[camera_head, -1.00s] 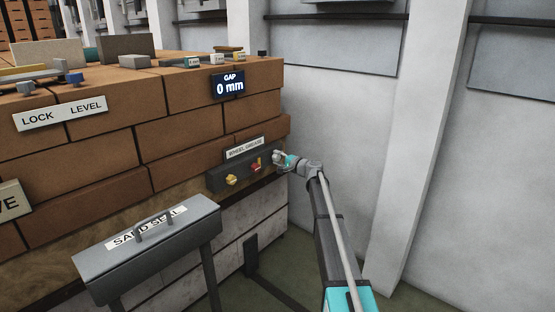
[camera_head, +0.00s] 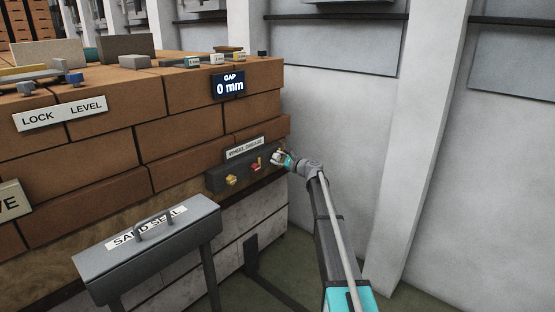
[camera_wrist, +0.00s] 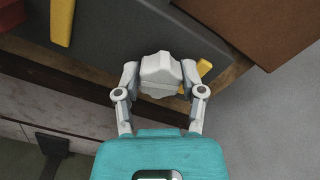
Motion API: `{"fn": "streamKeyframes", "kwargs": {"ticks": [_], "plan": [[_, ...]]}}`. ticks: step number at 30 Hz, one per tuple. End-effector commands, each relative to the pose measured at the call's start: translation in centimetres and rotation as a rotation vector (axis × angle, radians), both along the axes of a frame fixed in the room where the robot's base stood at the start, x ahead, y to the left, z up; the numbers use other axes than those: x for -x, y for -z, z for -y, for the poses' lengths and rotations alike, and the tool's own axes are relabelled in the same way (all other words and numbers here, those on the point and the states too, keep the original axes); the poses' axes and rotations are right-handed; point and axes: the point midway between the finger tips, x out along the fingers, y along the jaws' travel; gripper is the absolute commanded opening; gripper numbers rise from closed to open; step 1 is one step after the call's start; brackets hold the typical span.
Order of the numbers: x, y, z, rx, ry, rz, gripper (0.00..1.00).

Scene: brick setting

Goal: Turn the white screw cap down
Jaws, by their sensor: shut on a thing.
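The white screw cap (camera_wrist: 161,72) shows in the wrist view as a ribbed, knob-like piece in front of the dark grease block (camera_wrist: 120,30). My gripper (camera_wrist: 160,85) has one finger on each side of the cap and is shut on it. In the head view my gripper (camera_head: 279,157) is at the right end of the dark block (camera_head: 216,181), under the WHEEL GREASE label (camera_head: 244,148). The cap is small there and largely hidden by the fingers.
The grey SAND SEAL box (camera_head: 150,245) stands in front. The GAP display (camera_head: 229,86) reads 0 mm. Open floor lies right.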

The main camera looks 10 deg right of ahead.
Motion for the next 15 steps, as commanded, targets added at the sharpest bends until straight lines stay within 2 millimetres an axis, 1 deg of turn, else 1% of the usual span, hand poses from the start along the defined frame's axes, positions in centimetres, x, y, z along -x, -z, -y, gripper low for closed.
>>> {"fn": "streamKeyframes", "kwargs": {"ticks": [6,15], "plan": [[-0.13,0.01,0.07,-0.124,0.003,-0.091,0.05],[-0.12,0.01,0.06,-0.209,0.002,-0.152,0.05]]}}
